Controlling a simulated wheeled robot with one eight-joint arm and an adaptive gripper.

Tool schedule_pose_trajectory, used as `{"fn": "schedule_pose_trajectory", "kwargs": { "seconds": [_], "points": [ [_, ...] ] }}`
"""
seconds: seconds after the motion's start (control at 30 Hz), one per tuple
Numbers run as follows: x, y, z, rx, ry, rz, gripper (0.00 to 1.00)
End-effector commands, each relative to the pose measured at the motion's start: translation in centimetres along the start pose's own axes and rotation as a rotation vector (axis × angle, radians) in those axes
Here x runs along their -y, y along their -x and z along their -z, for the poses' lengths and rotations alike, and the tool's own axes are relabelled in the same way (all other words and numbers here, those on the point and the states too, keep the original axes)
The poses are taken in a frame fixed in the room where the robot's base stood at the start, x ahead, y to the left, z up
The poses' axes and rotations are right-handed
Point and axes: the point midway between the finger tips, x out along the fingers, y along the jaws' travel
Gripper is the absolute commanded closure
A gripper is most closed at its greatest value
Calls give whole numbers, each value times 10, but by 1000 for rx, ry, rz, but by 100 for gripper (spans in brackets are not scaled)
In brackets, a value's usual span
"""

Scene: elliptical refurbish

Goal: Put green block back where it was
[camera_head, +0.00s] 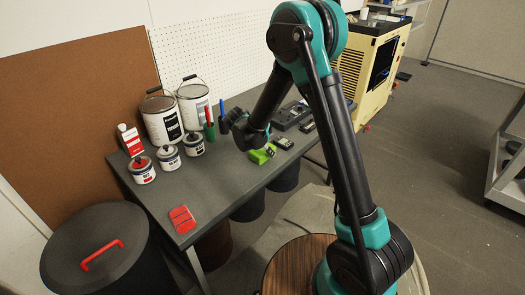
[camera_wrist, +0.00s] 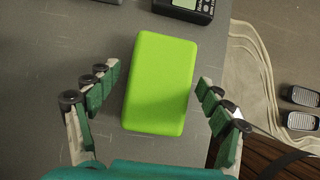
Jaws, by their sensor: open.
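The green block (camera_wrist: 160,82) lies on the grey table (camera_wrist: 50,60), close to its edge, in the wrist view. My gripper (camera_wrist: 163,85) is open, with one green-padded finger on each side of the block's near part. Gaps show between both fingers and the block, so it is not held.
A dark device (camera_wrist: 185,8) lies just beyond the block. Paint cans (camera_head: 162,118), bottles and small pots stand at the table's back left. A red item (camera_head: 182,218) lies at the near left end. The table between it and the block is clear.

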Motion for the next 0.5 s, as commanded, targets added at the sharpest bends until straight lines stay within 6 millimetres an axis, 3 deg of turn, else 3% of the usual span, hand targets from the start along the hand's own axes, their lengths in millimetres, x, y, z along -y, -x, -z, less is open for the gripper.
{"fn": "schedule_pose_trajectory", "kwargs": {
  "seconds": [0.5],
  "points": [
    [0, 94, 1, 0, 2, -2, 20]
  ]
}}
